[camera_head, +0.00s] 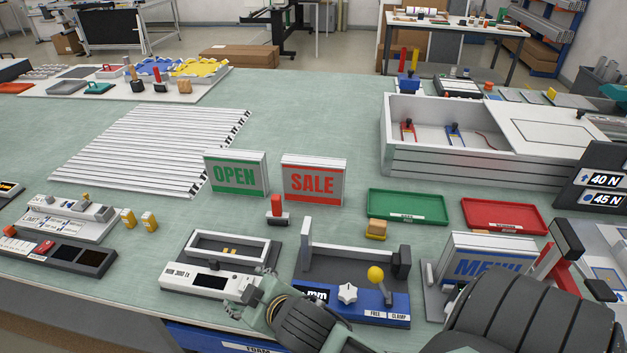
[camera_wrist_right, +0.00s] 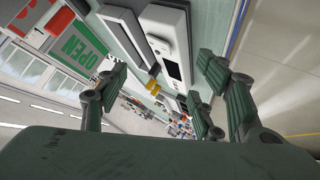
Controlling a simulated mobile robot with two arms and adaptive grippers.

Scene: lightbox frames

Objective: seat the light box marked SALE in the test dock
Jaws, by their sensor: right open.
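The light box marked SALE (camera_head: 314,180), a thin upright panel with red lettering, stands on the green bench right of the OPEN light box (camera_head: 236,176). What looks like the test dock (camera_head: 222,262), a white unit with a dark display and a rectangular frame behind, stands nearer the front edge; it also shows in the right wrist view (camera_wrist_right: 172,52). My right gripper (camera_head: 262,297) is low over the dock's front right corner, apart from SALE. In the right wrist view its fingers (camera_wrist_right: 158,100) are spread with nothing between them. My left gripper is out of view.
A blue clamp fixture (camera_head: 350,292) with a yellow-knobbed lever stands right of the dock. The MENU light box (camera_head: 487,256) is farther right. A red-handled stamp-like tool (camera_head: 277,208) stands before SALE. Green (camera_head: 405,205) and red (camera_head: 503,217) trays lie right of SALE.

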